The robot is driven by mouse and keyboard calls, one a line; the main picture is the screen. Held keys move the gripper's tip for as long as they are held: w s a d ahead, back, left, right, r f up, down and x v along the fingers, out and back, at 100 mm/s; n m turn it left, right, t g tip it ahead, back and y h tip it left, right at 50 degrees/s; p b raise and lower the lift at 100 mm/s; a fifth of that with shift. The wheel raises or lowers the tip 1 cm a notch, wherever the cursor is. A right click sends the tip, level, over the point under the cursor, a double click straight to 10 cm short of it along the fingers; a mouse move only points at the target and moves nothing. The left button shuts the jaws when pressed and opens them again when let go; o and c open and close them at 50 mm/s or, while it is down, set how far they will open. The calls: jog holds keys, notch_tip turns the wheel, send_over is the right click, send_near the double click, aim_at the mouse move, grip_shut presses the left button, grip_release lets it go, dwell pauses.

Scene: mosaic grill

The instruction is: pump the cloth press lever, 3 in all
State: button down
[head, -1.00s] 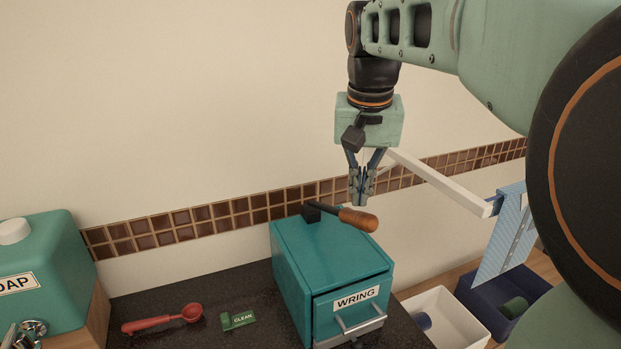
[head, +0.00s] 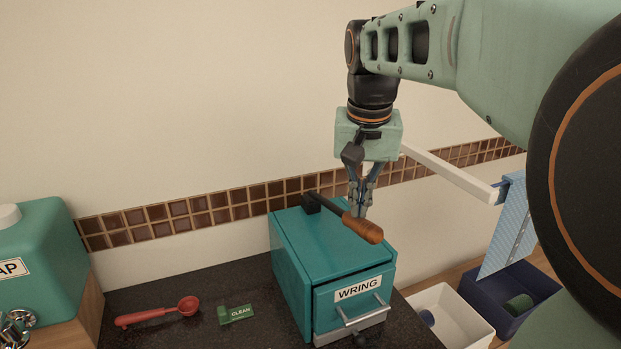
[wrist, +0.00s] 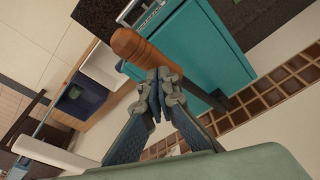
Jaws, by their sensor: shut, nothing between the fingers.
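The teal press box (head: 300,262) labelled WRING stands on the dark counter. Its lever (head: 362,228) has a wooden handle and a black arm that runs back to a black pivot on the box top. The lever slopes down toward the front right. My gripper (head: 360,214) is shut and empty, pointing down at the handle's rear end. In the wrist view, the shut fingertips (wrist: 157,80) lie by the orange-brown handle (wrist: 130,46). I cannot tell whether they touch it.
A red scoop (head: 160,312) and a green CLEAN tag (head: 237,314) lie left of the press. A teal soap dispenser (head: 45,255) stands at far left. A white bin (head: 448,312), a navy bin (head: 505,275) and a blue cloth (head: 505,225) on a white rail are at right.

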aim_at(358, 221)
jog(key=shift+s+b+x, duration=0.25)
jog(key=shift+b+x, duration=0.5)
jog(key=shift+x, duration=0.35)
jog(key=shift+s+b+x, duration=0.2)
jog(key=shift+b+x, duration=0.5)
jog(key=shift+x, duration=0.45)
jog(key=p+v, duration=0.3)
jog(key=w+p+v, duration=0.1)
jog(key=p+v, duration=0.2)
jog(key=w+p+v, duration=0.1)
jog(key=p+v, duration=0.2)
jog(key=v, duration=0.1)
jog(key=shift+r, duration=0.35)
jog(key=shift+f, duration=0.1)
